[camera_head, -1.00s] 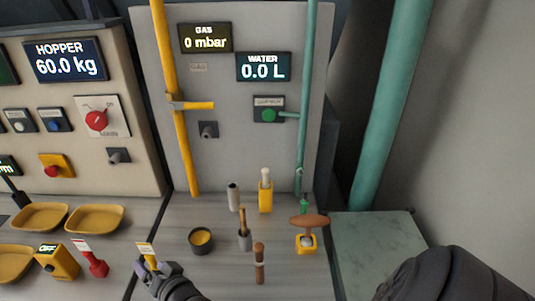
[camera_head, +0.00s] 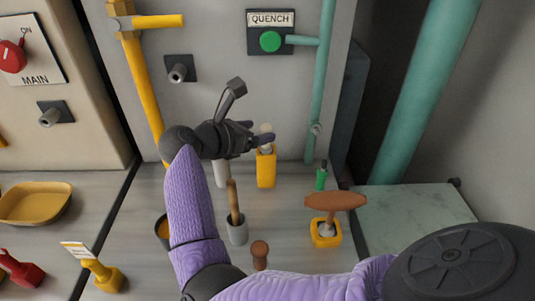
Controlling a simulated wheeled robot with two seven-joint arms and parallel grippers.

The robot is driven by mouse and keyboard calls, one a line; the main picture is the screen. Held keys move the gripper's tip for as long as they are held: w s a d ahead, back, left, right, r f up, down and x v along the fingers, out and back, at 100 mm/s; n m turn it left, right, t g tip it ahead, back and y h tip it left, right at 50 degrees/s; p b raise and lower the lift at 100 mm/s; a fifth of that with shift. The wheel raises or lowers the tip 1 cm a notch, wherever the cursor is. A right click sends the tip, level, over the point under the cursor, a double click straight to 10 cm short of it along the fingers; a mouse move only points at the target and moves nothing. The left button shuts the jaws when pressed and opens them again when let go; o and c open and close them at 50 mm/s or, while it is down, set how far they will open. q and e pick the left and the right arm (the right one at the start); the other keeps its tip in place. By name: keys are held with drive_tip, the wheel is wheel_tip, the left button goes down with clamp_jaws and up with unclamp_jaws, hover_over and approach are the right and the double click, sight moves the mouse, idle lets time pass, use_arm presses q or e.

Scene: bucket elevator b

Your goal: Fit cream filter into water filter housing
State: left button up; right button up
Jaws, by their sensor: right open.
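The cream filter (camera_head: 266,129) stands upright in a yellow holder (camera_head: 266,170) at the back of the bench; only its rounded top shows. My right gripper (camera_head: 264,138) is open, pointing right, with its fingers at the cream top. They overlap it in the picture; I cannot tell whether they touch it. A pale grey cylinder (camera_head: 221,174) stands just left of the holder, its top hidden behind my gripper. It may be the water filter housing, but no label shows. My left gripper is not in view.
A wooden-handled tool stands in a grey cup (camera_head: 237,232) in front. A brown-handled tool stands in a yellow base (camera_head: 325,234) at the right. A green pipe (camera_head: 324,80) and a yellow pipe (camera_head: 140,90) run up the panel. Yellow dish (camera_head: 35,203) at left.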

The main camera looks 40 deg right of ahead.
drive_tip(key=b+x, duration=0.1)
drive_tip(key=x, duration=0.4)
drive_tip(key=shift+r, duration=0.2)
drive_tip(key=shift+s, duration=0.1)
clamp_jaws()
